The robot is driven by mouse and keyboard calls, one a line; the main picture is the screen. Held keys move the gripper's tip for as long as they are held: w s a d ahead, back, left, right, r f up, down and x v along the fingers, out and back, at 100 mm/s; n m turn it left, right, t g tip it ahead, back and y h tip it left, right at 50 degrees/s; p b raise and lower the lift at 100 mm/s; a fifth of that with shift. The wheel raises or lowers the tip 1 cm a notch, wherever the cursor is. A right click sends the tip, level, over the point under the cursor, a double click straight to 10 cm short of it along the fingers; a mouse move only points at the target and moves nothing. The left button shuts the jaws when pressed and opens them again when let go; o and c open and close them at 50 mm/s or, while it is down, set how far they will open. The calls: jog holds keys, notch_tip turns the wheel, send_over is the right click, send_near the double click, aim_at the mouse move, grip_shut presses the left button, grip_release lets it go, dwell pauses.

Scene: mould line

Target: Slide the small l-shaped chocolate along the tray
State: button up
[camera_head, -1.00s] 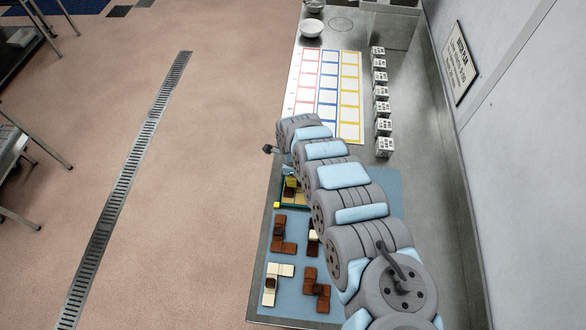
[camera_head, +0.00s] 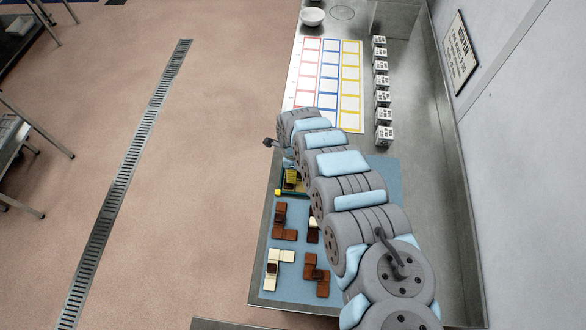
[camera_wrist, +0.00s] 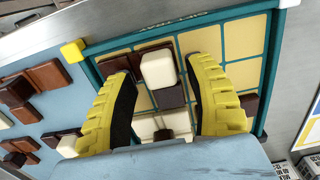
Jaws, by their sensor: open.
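In the wrist view, the tray (camera_wrist: 240,17) has a teal rim and pale yellow cells. My gripper (camera_wrist: 160,62) has two yellow fingers spread apart over it. Between them stands a piece with a raised white cube (camera_wrist: 158,70) and a dark brown block (camera_wrist: 171,97); it may be the small l-shaped chocolate, but its full outline is hidden. A brown piece (camera_wrist: 118,64) lies behind the left fingertip. White blocks (camera_wrist: 150,126) show nearer my wrist, partly covered. Another brown piece (camera_wrist: 250,103) shows beyond the right finger. In the head view, my arm hides most of the tray (camera_head: 302,193).
Several brown and white chocolate pieces (camera_head: 281,230) lie on the blue mat (camera_head: 300,293) outside the tray. A yellow cube (camera_wrist: 73,50) sits at the tray's corner. A coloured grid sheet (camera_head: 351,100), several white labelled cubes (camera_head: 381,83) and a bowl (camera_head: 312,17) stand farther back.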

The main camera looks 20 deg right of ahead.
jog(key=shift+r, duration=0.4)
notch_tip(320, 180, up, 11)
dwell(0.9)
jog(key=shift+r, duration=0.1)
dwell(0.4)
